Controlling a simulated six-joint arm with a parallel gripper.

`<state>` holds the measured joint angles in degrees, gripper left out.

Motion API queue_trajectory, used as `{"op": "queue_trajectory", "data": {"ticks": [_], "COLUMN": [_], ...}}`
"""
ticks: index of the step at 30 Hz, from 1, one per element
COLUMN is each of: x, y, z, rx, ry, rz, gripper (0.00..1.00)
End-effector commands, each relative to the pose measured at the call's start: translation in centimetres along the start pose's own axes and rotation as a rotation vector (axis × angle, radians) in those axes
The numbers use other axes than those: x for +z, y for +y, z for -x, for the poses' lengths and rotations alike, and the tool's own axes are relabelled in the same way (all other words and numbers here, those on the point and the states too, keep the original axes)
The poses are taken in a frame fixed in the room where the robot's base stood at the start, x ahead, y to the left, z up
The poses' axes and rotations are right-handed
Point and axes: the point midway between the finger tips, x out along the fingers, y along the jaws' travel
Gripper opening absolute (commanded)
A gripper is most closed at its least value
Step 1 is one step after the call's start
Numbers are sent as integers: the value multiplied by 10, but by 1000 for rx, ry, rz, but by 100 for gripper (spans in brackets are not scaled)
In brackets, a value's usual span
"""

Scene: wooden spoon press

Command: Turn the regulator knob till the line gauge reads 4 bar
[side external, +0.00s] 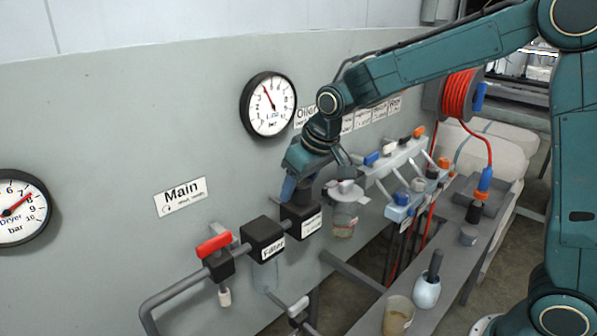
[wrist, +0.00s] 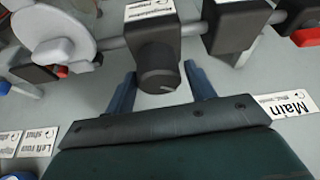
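The round regulator knob (wrist: 158,74) is dark, with a pale mark on its face, and sits on the black regulator block (wrist: 153,28) in the wrist view. My gripper (wrist: 160,72) has one blue finger on each side of the knob, with a narrow gap showing at both sides. In the side view my gripper (side external: 288,188) is at the black block (side external: 303,221) and hides the knob. The line gauge (side external: 268,104) is a white dial with a black rim on the wall. Its red needle points up and slightly left; the digits are too small to read surely.
Left of the regulator are the filter block (side external: 263,239) and a red-handled valve (side external: 214,245) below the Main sign (side external: 181,196). A jar-like oiler (side external: 345,213) is close on the right. The dryer gauge (side external: 17,211) is far left. A bench (side external: 452,262) holds cups.

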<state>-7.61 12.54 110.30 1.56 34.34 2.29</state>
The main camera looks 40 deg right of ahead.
Motion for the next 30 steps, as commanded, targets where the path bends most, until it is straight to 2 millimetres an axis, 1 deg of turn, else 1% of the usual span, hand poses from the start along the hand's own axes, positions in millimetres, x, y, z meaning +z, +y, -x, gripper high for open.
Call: {"op": "queue_trajectory", "data": {"ticks": [11, 17, 23, 30], "x": [2, 1, 1, 0], "y": [0, 0, 0, 0], "z": [0, 8, 30, 70], "rx": [0, 0, 0, 0], "ry": [-5, -2, -2, 0], "rz": [0, 0, 1, 1], "gripper": [65, 65, 65, 65]}}
